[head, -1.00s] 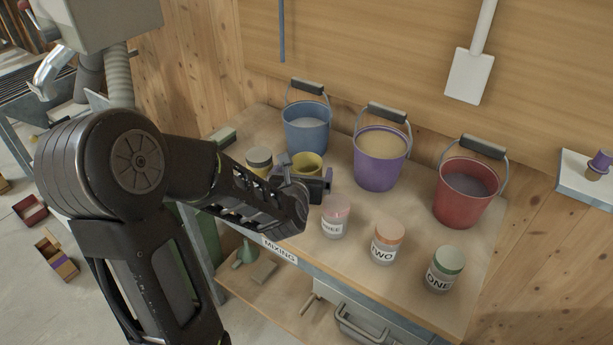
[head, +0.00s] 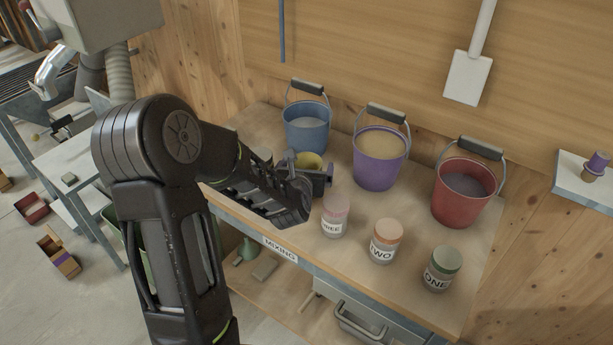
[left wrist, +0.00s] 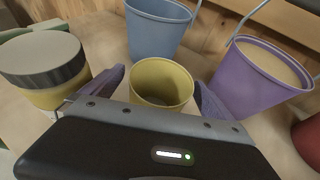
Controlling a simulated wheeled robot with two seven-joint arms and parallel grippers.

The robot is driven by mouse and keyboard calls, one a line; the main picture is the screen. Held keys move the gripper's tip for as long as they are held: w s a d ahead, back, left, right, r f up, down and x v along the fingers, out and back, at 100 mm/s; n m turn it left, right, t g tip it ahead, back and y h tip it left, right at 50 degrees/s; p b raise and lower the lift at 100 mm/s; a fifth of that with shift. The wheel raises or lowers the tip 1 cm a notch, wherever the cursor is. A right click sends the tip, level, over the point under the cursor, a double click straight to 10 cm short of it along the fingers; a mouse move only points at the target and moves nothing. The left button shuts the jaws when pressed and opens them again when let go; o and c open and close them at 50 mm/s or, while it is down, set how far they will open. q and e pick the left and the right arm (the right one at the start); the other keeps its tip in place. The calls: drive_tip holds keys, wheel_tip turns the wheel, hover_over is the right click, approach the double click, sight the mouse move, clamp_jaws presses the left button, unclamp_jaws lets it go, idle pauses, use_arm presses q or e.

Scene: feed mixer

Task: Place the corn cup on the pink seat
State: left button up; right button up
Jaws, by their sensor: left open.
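A yellow cup (head: 309,160), which I take for the corn cup, stands on the workbench in front of the blue bucket. In the left wrist view the same cup (left wrist: 161,84) looks empty inside. My left gripper (head: 306,172) is open, with one finger on each side of the cup; I cannot tell whether they touch it. The gripper body hides the cup's lower part. A jar-shaped stand with a pink top (head: 335,205), labelled THREE, is just right of the gripper; I see no other pink seat. My right gripper is not in view.
Blue (head: 307,130), purple (head: 380,160) and red (head: 463,192) buckets line the bench's back. Stands TWO (head: 386,242) and ONE (head: 441,268) are right of THREE. A grey-lidded yellow jar (left wrist: 45,70) is close left of the gripper. Bare bench (head: 415,215) lies between buckets and stands.

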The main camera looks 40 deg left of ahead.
use_arm(q)
drive_tip(key=shift+c, duration=0.2)
drive_tip(key=c, duration=1.6)
wheel_tip(320, 180, up, 10)
drive_tip(key=shift+r, duration=0.1)
